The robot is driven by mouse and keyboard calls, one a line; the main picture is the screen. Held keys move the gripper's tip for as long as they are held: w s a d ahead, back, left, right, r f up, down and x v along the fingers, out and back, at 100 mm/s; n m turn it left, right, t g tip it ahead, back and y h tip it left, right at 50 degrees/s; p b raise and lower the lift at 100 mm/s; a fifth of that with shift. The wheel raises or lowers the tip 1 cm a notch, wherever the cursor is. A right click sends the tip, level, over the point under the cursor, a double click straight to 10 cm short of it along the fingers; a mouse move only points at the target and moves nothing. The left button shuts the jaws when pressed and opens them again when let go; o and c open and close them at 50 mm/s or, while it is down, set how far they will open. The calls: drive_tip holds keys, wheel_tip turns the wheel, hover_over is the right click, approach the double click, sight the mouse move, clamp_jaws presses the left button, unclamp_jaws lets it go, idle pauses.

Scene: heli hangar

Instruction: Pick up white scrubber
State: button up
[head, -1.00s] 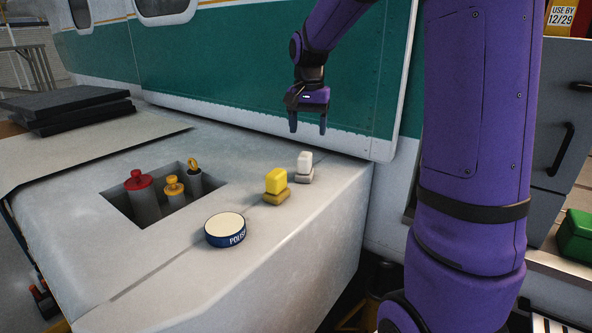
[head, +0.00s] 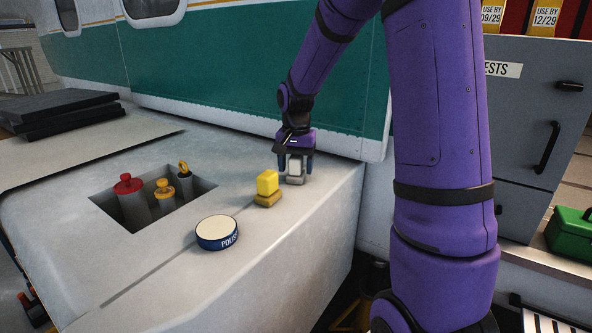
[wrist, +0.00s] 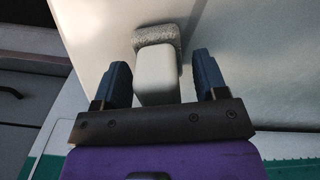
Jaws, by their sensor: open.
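The white scrubber (head: 295,168) stands upright on the grey surface near its right end, with a white handle above a grey pad. My gripper (head: 295,166) is lowered over it, with the fingers on either side of the handle. In the wrist view the white scrubber (wrist: 156,72) lies between the two open fingers of my gripper (wrist: 167,78). A gap shows between the handle and each finger.
A yellow scrubber (head: 267,188) stands close to the left and nearer. A round polish tin (head: 217,233) lies nearer still. A recess with a red-topped plunger (head: 128,184) and yellow ones is at left. The green and white wall (head: 230,75) rises close behind.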

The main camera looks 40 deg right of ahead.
drive_tip(key=c, duration=1.1)
drive_tip(key=shift+r, duration=0.45)
wheel_tip(320, 180, up, 3)
drive_tip(key=shift+f, duration=0.1)
drive_tip(key=s+a, duration=0.1)
drive_tip(key=s, duration=0.4)
drive_tip(key=s+a+r, duration=0.1)
drive_tip(key=s+a, duration=0.1)
drive_tip(key=s, duration=0.3)
drive_tip(key=s+a, duration=0.1)
drive_tip(key=s, duration=0.4)
drive_tip(key=shift+s+a+r, duration=0.15)
drive_tip(key=shift+s+a, duration=0.05)
